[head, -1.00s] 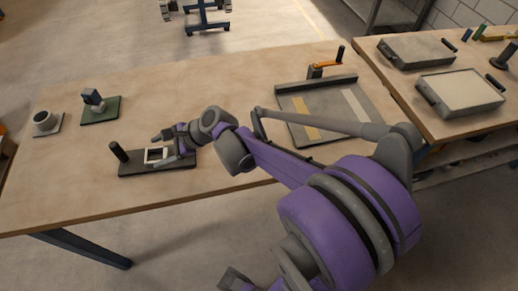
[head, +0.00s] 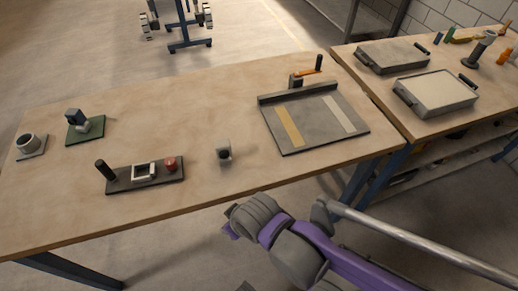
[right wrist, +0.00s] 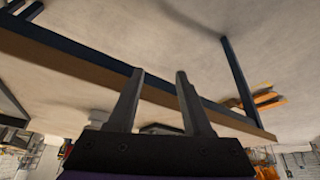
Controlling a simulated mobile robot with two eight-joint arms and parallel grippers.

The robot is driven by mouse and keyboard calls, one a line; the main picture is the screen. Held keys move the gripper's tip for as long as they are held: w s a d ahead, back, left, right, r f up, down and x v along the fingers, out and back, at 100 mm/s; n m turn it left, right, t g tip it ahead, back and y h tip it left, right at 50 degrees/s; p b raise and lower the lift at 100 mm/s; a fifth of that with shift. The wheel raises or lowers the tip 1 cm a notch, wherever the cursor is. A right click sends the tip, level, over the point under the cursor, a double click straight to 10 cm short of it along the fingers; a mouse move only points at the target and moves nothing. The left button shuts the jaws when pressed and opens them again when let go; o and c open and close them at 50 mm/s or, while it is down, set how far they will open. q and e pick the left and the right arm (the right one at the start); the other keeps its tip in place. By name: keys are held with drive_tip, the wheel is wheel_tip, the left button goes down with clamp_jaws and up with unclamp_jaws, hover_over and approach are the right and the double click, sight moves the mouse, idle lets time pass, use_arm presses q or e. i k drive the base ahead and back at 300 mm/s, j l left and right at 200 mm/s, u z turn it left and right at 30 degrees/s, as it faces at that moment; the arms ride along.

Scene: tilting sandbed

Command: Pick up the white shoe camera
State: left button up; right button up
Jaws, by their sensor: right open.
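A small pale grey-white block with a dark round opening (head: 223,151) stands on the wooden table in the head view, right of the dark board. It looks like the white shoe camera, but it is too small to be certain. My right gripper (right wrist: 160,73) is open and empty in the right wrist view, its two fingers apart. In the head view my right arm is in front of the table's near edge, below and right of the block; its fingertips are not clear there. The block is not identifiable in the right wrist view. My left gripper is not in view.
A dark board (head: 122,186) carries a black post, a white square frame (head: 144,172) and a red knob (head: 170,164). A green plate (head: 95,134) with a blue block is at left. A grey tray (head: 350,136) stands right. The tabletop around the block is clear.

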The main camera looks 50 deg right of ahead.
sight(222, 147)
drive_tip(key=i+l+z, duration=0.1)
drive_tip(key=l+z, duration=0.2)
drive_tip(key=z, duration=0.15)
drive_tip(key=i+l+z, duration=0.1)
drive_tip(key=l+z, duration=0.15)
drive_tip(key=z, duration=0.2)
